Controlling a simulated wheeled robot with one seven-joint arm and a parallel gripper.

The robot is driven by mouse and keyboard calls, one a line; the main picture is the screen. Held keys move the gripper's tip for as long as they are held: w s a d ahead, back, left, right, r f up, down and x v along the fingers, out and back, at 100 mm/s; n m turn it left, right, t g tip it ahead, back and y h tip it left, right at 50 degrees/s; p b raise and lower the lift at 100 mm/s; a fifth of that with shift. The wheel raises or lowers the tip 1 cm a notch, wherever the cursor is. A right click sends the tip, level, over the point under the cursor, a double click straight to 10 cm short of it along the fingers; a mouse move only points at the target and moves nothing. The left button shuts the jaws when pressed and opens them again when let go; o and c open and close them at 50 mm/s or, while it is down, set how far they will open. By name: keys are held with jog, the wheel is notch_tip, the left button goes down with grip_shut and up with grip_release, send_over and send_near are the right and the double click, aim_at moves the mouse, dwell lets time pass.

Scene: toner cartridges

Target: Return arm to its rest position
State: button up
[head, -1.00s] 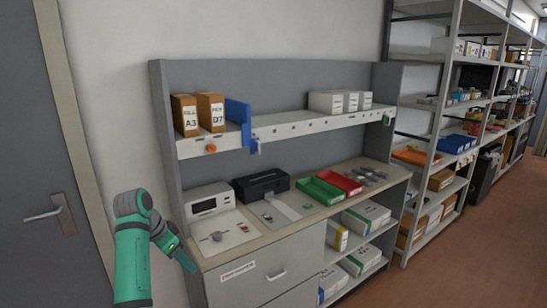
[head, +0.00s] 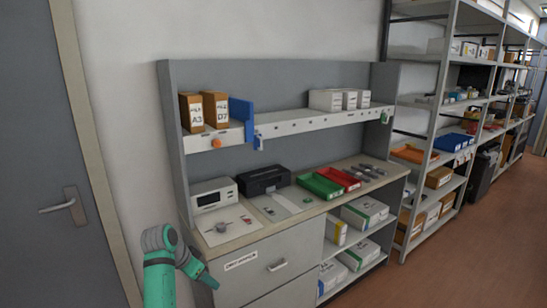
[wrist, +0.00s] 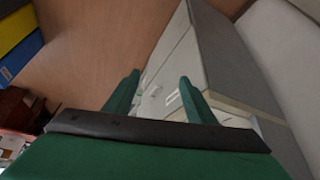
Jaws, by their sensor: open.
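My green arm (head: 160,275) is at the lower left in the head view, folded near the left end of the workbench. Its fingertips are not clear there. In the wrist view my gripper (wrist: 159,85) is open, with two green fingers apart and nothing between them. Beyond the fingers the bench's pale drawer front (wrist: 165,75) and the brown floor (wrist: 100,50) show.
The workbench (head: 232,236) carries a white device (head: 213,196), a black device (head: 263,180), and green (head: 320,186) and red (head: 339,178) trays. A grey door (head: 40,130) stands at left. Metal shelving (head: 437,130) stands at right, with open floor (head: 455,255) in front.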

jog(key=s+d+f+n+t, duration=0.1)
jog(key=d+f, duration=0.7)
jog(key=f, duration=0.4)
jog(key=s+d+f+n+t+y, duration=0.1)
jog(key=s+d+f+n+t, duration=0.1)
jog(key=s+d+f, duration=0.55)
jog(key=s+d+f+n+t, duration=0.25)
jog(key=s+d+f, duration=0.25)
jog(key=s+f, duration=0.55)
jog(key=s+d+r+n+t+y, duration=0.1)
jog(key=s+r, duration=0.1)
jog(key=s, duration=0.9)
jog(key=s+d+r+n+t+y, duration=0.1)
jog(key=s+r+t, duration=0.1)
jog(key=s, duration=1)
jog(key=s+r+t, duration=0.2)
jog(key=s+r, duration=1.2)
jog(key=r, duration=0.3)
jog(key=shift+a, duration=0.25)
jog(key=shift+s, duration=0.1)
jog(key=shift+c, duration=0.3)
